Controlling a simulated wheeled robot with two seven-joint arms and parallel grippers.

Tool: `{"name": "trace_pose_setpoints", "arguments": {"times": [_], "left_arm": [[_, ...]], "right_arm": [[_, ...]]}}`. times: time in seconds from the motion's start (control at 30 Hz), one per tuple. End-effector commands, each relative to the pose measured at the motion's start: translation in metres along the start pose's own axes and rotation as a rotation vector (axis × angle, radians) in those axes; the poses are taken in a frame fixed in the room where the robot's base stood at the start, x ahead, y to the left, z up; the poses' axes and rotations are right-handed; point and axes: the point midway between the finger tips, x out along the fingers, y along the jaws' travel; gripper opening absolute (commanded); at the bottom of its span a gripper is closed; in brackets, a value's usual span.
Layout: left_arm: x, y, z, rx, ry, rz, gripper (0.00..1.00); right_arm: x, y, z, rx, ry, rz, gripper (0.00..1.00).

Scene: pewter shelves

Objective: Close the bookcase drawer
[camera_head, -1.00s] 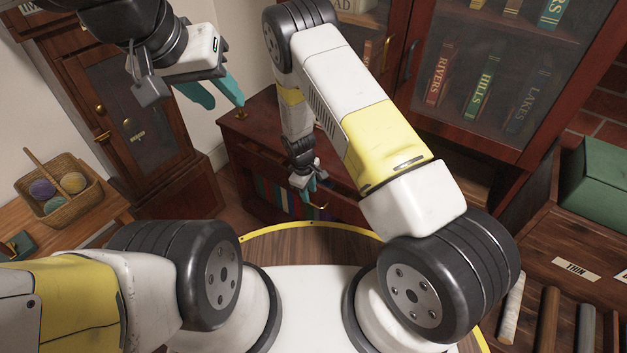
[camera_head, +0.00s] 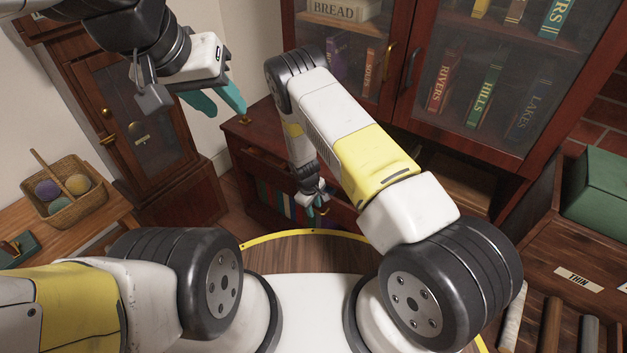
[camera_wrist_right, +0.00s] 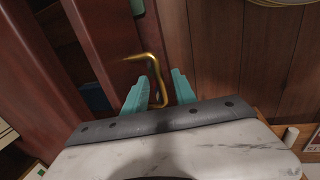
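The dark red bookcase (camera_head: 400,122) stands ahead, with glass doors above and a low front section. My right gripper (camera_head: 318,210) reaches down to this low section, largely behind my own arm. In the right wrist view, my right gripper (camera_wrist_right: 160,82) is open, with its teal fingers on either side of a bent brass handle (camera_wrist_right: 156,68). I cannot tell whether they touch it. The drawer front is mostly hidden, so how far it stands out is unclear. My left gripper (camera_head: 229,110) is open and empty, high at the upper left.
A wooden clock case (camera_head: 140,130) stands at the left. A basket of balls (camera_head: 65,208) sits on a wooden side surface. A green box (camera_head: 598,190) and several rods lie at the right. Dark wood floor shows below the handle.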

Motion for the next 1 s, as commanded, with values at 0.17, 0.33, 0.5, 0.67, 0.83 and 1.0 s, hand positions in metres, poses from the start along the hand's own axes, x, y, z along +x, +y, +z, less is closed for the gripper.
{"name": "trace_pose_setpoints", "arguments": {"times": [0.17, 0.33, 0.5, 0.67, 0.83, 1.0], "left_arm": [[0.0, 0.0, 0.0, 0.0, 0.0, 0.0, 0.36], [0.0, 0.0, 0.0, 0.0, 0.0, 0.0, 0.36], [0.0, 0.0, 0.0, 0.0, 0.0, 0.0, 0.36], [0.0, 0.0, 0.0, 0.0, 0.0, 0.0, 0.36], [0.0, 0.0, 0.0, 0.0, 0.0, 0.0, 0.36], [0.0, 0.0, 0.0, 0.0, 0.0, 0.0, 0.36]], "right_arm": [[-0.0003, -0.0001, 0.0, 0.0, 0.0, 0.0, 0.07], [-0.0004, -0.0001, 0.0, -0.001, 0.0, 0.0, 0.0], [-0.0005, -0.0001, -0.0001, -0.001, 0.0, 0.0, 0.0], [-0.0006, 0.0, -0.0001, -0.001, 0.0, 0.0, 0.0], [-0.0007, 0.0, -0.0001, -0.001, 0.0, 0.0, 0.0], [-0.0007, 0.0, -0.0002, -0.001, 0.0, 0.0, 0.0]]}}
